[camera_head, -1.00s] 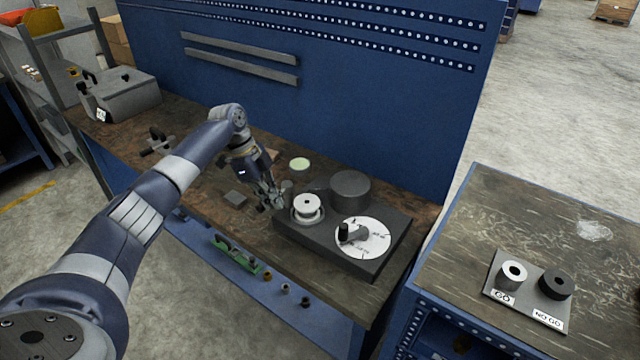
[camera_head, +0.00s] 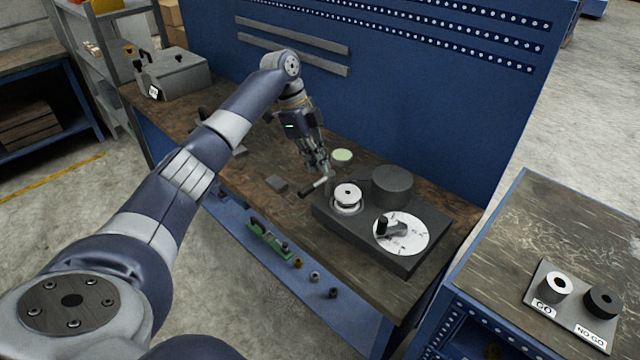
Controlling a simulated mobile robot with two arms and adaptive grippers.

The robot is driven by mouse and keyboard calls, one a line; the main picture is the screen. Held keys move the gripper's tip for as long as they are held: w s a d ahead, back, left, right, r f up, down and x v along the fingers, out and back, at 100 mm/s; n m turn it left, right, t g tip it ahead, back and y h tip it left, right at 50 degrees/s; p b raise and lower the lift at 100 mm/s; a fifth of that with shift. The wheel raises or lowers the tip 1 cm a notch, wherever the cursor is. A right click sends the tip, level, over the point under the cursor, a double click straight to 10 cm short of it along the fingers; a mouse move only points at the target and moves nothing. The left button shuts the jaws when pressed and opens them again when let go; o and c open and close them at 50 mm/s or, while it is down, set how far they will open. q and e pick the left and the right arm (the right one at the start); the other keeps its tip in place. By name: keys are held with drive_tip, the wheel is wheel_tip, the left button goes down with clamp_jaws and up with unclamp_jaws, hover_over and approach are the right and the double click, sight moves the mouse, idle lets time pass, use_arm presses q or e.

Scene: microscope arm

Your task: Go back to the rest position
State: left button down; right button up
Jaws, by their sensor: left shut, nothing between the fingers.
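My left arm comes in from the lower left and reaches over the wooden workbench. My left gripper (camera_head: 322,166) is shut and empty. It points down above the bench, just behind a small dark and light rod-like piece (camera_head: 315,187); I cannot tell whether they touch. To its right is the dark base (camera_head: 375,246) of a device with a white spool-like part (camera_head: 347,195), a dark cylinder (camera_head: 392,186) and a white dial (camera_head: 415,233) with a black knob. My right gripper does not show.
A grey box (camera_head: 175,75) stands at the far left. A blue back panel (camera_head: 420,110) rises behind. At right, a second table (camera_head: 560,220) holds a GO / NO GO plate (camera_head: 570,318).

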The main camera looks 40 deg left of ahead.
use_arm(q)
drive_tip(key=shift+v, duration=0.85)
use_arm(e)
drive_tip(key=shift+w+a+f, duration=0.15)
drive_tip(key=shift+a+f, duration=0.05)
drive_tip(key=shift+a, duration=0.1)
